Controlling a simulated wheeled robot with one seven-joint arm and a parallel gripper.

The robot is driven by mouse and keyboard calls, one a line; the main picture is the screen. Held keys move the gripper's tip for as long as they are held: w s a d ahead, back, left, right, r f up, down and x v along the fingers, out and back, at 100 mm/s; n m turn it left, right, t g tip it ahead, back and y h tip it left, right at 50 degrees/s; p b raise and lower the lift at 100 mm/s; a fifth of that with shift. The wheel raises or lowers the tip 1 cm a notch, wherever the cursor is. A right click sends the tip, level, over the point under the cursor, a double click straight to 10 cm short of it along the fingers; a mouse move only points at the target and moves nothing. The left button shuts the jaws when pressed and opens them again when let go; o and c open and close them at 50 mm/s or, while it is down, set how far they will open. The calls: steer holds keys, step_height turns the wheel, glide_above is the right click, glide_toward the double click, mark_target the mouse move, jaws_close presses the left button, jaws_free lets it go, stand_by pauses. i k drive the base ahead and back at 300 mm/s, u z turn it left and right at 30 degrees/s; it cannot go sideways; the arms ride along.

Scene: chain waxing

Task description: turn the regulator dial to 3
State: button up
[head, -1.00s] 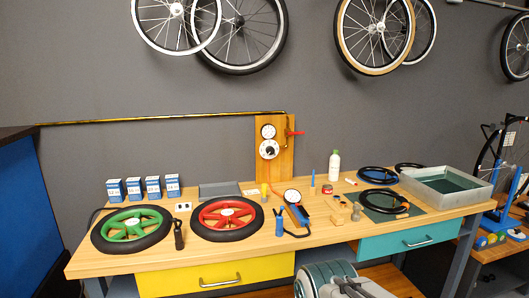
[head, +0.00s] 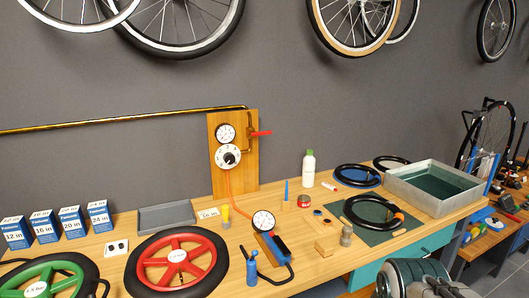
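The regulator dial (head: 228,157) is a white round face with a black knob in its middle. It is mounted on an upright wooden board (head: 243,180) against the grey wall, at the back of the bench. Its numbers and the knob's setting are too small to read. A round white gauge (head: 225,134) sits just above it. A red lever (head: 260,133) sticks out to the right of the board. An orange hose runs down from below the dial. My gripper is not in view; only part of my own body shows at the bottom right.
The wooden bench (head: 325,265) holds a red wheel (head: 176,258), a green wheel, several blue boxes, a grey tray (head: 180,217), a hand gauge (head: 263,221), a white bottle (head: 309,168) and a metal basin (head: 433,185). A brass pipe (head: 120,120) runs along the wall. Wheels hang above.

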mark_target(229, 157)
steer(key=u, duration=0.3)
steer(key=i, duration=1.05)
steer(key=u, duration=0.65)
